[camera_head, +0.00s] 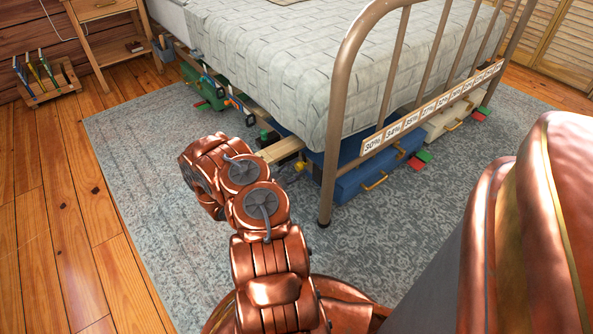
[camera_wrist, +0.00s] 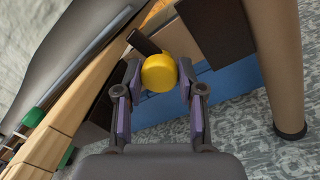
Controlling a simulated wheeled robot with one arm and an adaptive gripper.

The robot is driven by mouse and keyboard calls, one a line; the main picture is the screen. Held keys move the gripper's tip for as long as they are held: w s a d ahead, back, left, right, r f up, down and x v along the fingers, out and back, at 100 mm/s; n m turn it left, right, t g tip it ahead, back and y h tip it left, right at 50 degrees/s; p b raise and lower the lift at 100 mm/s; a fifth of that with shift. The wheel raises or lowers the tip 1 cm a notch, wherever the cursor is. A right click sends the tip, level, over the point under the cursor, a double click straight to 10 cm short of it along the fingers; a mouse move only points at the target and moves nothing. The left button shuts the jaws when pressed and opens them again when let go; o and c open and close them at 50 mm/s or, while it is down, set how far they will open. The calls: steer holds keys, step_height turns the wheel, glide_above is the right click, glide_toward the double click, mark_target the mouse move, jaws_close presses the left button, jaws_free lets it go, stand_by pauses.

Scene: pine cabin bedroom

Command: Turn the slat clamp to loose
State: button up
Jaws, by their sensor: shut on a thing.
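A round yellow knob (camera_wrist: 160,73), which seems to belong to the slat clamp, is in the middle of the wrist view. A dark brown bar (camera_wrist: 143,41) sticks out just behind it, up and to the left. My gripper (camera_wrist: 158,82) has one finger on each side of the knob and is shut on it. In the head view my arm hides the gripper, and a small yellow spot (camera_head: 300,165) shows by the pale slat end (camera_head: 281,150). Whether the clamp is tight or loose cannot be told.
The bed's metal leg (camera_wrist: 283,95) stands close on the right in the wrist view. Pale slats (camera_wrist: 65,125) run along the left. A blue drawer (camera_head: 350,180) lies under the bed. The grey rug (camera_head: 135,150) left of the bed is clear.

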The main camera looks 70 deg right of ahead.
steer(key=m+b, duration=0.1)
steer(key=m, duration=0.1)
steer(key=m+b, duration=0.1)
steer(key=m, duration=0.1)
steer(key=m+b, duration=0.1)
steer(key=m, duration=0.2)
steer(key=shift+f+g+b, duration=0.25)
steer(key=shift+g+b, duration=0.05)
steer(key=shift+g, duration=0.1)
steer(key=m+g+b, duration=0.1)
steer(key=m+b, duration=0.1)
steer(key=m, duration=0.3)
steer(key=shift+r, duration=0.15)
steer(key=shift+m, duration=0.4)
steer(key=o, duration=0.8)
steer(key=shift+o, duration=0.2)
steer(key=shift+w+a, duration=0.4)
steer(key=shift+a, duration=0.05)
steer(key=v, duration=1)
steer(key=shift+a, duration=0.4)
